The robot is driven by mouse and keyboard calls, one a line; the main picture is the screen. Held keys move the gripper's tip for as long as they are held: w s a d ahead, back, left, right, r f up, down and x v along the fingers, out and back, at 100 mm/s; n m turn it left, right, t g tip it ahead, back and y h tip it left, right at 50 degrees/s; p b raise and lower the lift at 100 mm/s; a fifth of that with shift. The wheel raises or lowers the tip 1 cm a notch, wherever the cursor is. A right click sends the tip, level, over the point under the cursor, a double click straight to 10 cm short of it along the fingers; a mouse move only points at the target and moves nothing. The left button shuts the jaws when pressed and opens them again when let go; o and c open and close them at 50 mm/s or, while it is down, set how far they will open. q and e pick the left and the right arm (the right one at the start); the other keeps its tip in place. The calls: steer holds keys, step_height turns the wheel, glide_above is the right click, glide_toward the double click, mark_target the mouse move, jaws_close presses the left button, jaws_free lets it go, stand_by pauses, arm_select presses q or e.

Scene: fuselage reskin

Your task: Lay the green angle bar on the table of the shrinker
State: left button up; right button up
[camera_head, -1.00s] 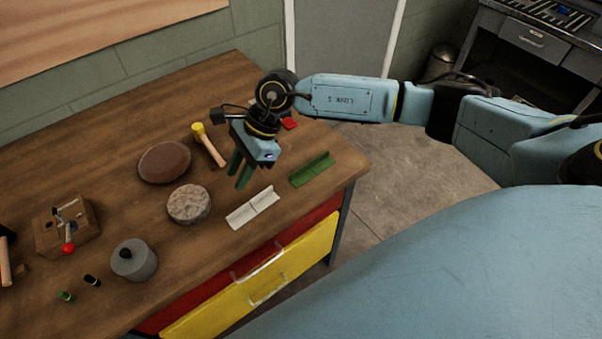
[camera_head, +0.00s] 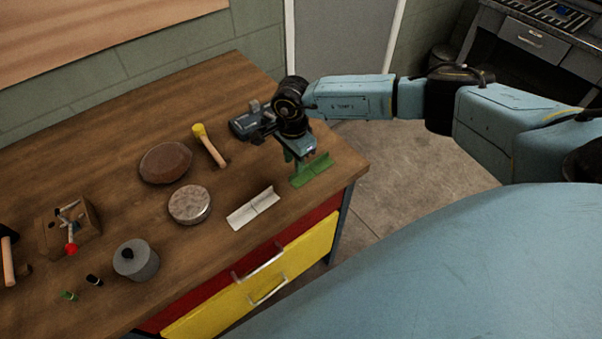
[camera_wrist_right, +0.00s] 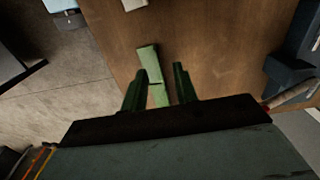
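The green angle bar (camera_head: 312,170) lies on the wooden table near its right front corner. My right gripper (camera_head: 299,172) points down over the bar's left end. In the right wrist view its two green fingers (camera_wrist_right: 158,88) are apart, one on each side of the green angle bar (camera_wrist_right: 150,62), with gaps between. Whether the fingertips are down at the bar's height cannot be told. My left gripper is not in view.
A pale angle bar (camera_head: 253,208) lies left of the green one. A yellow-headed mallet (camera_head: 208,143), a brown oval pad (camera_head: 166,162), a round grey disc (camera_head: 190,204) and a grey knobbed cylinder (camera_head: 135,260) stand further left.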

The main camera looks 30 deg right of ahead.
mark_target(303, 176)
step_height(303, 176, down, 4)
steer(key=shift+s+a+f, duration=0.15)
steer(key=shift+f, duration=0.1)
jaws_close()
